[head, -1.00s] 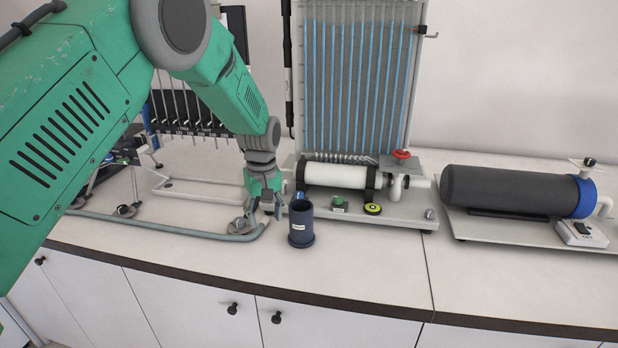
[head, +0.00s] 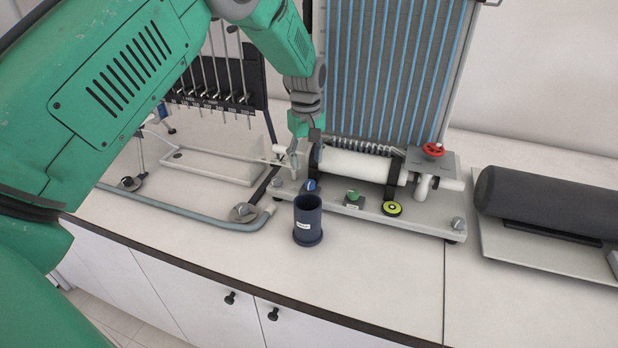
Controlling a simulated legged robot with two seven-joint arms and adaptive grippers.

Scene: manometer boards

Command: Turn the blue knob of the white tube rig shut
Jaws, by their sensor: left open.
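The white tube rig is a grey base plate (head: 400,216) with a horizontal white tube (head: 355,165) in dark clamps. A small blue knob (head: 310,186) sits at the base's front left, below the tube's left end. My left gripper (head: 304,153) points down over the left end of the rig. Its jaws are open, above and slightly behind the blue knob in the picture, apart from it. A bluish upright piece beside the fingers is too small to identify. My right gripper is out of view.
A dark blue cup (head: 307,222) stands just in front of the knob. A green knob (head: 352,195), a yellow-black dial (head: 391,208) and a red handwheel (head: 433,150) are on the rig. A tall tube board (head: 395,75) rises behind. A dark cylinder (head: 545,200) lies right.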

